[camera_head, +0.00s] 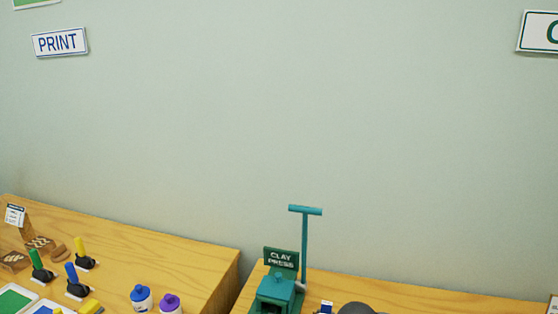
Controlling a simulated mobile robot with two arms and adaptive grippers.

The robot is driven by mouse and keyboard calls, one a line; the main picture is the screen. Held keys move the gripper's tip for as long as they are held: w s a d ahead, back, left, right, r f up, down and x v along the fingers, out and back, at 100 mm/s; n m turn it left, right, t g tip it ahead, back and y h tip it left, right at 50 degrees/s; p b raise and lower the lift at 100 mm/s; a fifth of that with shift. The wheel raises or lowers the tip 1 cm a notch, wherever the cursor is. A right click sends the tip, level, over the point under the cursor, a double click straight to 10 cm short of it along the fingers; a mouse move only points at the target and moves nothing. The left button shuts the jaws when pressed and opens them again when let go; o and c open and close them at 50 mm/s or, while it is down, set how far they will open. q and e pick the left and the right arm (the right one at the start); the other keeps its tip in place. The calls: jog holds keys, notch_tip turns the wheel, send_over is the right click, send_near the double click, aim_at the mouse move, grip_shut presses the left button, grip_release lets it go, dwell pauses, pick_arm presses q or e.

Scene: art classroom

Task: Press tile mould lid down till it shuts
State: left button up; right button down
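No tile mould or mould lid can be made out in the head view. A teal clay press (276,290) stands on the right-hand table at the bottom centre, with a tall T-shaped handle (305,245) upright and a dark "CLAY PRESS" sign (281,259). Its lower part is cut off by the bottom edge of the view. Neither of my grippers is in view.
The left table (140,250) holds several colored-handled tools (76,282), wooden blocks (40,244), and blue-capped (141,297) and purple-capped (170,303) bottles. A dark rounded object (356,308) is beside the press. A "PRINT" sign (60,42) hangs on the wall.

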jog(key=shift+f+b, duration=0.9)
jog(key=shift+b, duration=0.95)
dwell(2.3)
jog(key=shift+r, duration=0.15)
dwell(0.5)
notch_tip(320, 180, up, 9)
jog(key=p, duration=0.5)
dwell(0.5)
